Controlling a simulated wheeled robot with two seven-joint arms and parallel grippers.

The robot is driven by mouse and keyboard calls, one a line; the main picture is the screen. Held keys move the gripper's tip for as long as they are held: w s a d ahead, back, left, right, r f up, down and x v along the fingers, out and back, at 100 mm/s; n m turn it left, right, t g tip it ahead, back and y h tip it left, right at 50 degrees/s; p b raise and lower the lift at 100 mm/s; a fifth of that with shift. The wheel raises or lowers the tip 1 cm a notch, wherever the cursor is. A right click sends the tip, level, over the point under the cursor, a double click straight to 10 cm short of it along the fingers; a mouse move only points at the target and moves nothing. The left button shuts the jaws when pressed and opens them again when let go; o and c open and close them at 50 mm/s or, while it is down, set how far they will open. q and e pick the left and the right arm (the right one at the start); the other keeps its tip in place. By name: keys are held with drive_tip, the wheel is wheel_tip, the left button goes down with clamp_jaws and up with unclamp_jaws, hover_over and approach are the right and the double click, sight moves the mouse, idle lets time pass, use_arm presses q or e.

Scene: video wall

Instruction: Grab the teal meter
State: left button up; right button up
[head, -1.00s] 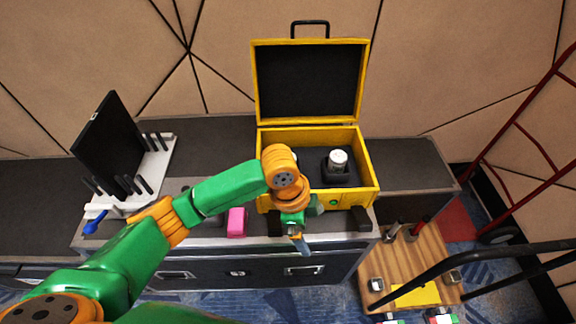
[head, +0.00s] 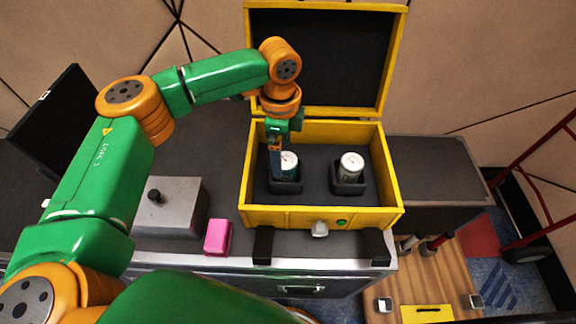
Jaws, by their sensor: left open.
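The open yellow case (head: 320,217) holds two small round meters with white faces, each in a dark holder. The left meter (head: 290,163) has a greenish-teal side. The right meter (head: 351,165) also shows a dark greenish side, so I cannot be sure of its colour. My left gripper (head: 278,165) points down into the case, right by the left meter, and partly hides it. It is open; I cannot tell whether the fingers touch the meter. My right gripper is out of view.
The case's raised lid (head: 320,55) stands behind my left gripper. A grey box with a black knob (head: 172,207) and a pink block (head: 217,237) lie left of the case. A wooden cart (head: 430,270) stands at lower right.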

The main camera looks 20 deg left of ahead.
sight(285, 160)
use_arm(q)
drive_tip(key=f, duration=0.4)
drive_tip(key=shift+w+d, duration=0.2)
drive_tip(key=shift+d, duration=0.1)
drive_tip(key=shift+w+f, duration=0.15)
drive_tip(key=shift+s, duration=0.2)
drive_tip(key=c, duration=0.7)
drive_tip(key=shift+r, duration=0.2)
clamp_jaws()
